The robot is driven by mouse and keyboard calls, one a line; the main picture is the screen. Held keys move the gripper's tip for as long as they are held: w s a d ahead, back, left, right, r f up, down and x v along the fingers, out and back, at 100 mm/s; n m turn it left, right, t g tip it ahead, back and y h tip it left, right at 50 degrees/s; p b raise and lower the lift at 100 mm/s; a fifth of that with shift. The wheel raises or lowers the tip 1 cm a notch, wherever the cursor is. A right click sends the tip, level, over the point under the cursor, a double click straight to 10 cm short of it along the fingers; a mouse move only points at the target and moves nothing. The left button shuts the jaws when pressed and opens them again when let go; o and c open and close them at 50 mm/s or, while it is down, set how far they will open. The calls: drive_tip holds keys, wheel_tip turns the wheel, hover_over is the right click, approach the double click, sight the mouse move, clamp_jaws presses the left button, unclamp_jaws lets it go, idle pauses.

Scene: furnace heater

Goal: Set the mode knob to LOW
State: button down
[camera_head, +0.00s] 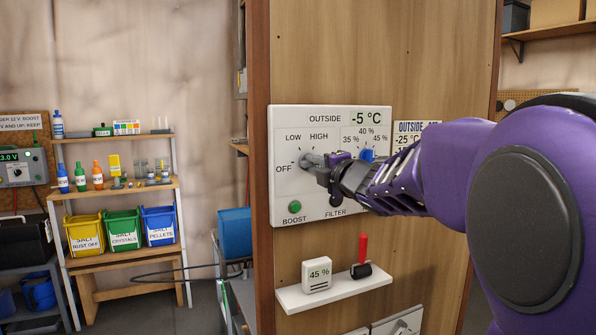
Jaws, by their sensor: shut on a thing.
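The white control panel (285,118) is fixed to a wooden wall and reads OUTSIDE -5 °C. The grey mode knob (309,160) sits at its left, with OFF to its left, LOW above left and HIGH above. My gripper (318,164) reaches in from the right and is shut on the mode knob. The fingers and wrist cover the knob's right part, and I cannot tell which mark it points to.
A blue knob (367,155) with percent marks is close to my gripper at the right. A green BOOST button (294,206) is below the mode knob. A small white shelf (340,292) below holds a humidity display (316,275) and a red-handled tool (362,256).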

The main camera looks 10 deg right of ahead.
drive_tip(key=shift+f+n+b, duration=0.15)
drive_tip(key=shift+n+b, duration=0.8)
drive_tip(key=shift+n, duration=0.45)
drive_tip(key=shift+b, duration=0.35)
drive_tip(key=shift+n+b, duration=0.35)
drive_tip(key=shift+n, duration=0.05)
drive_tip(key=shift+n+b, duration=1)
drive_tip(key=shift+n, duration=0.1)
drive_tip(key=shift+r+n, duration=0.2)
drive_tip(key=shift+n, duration=0.6)
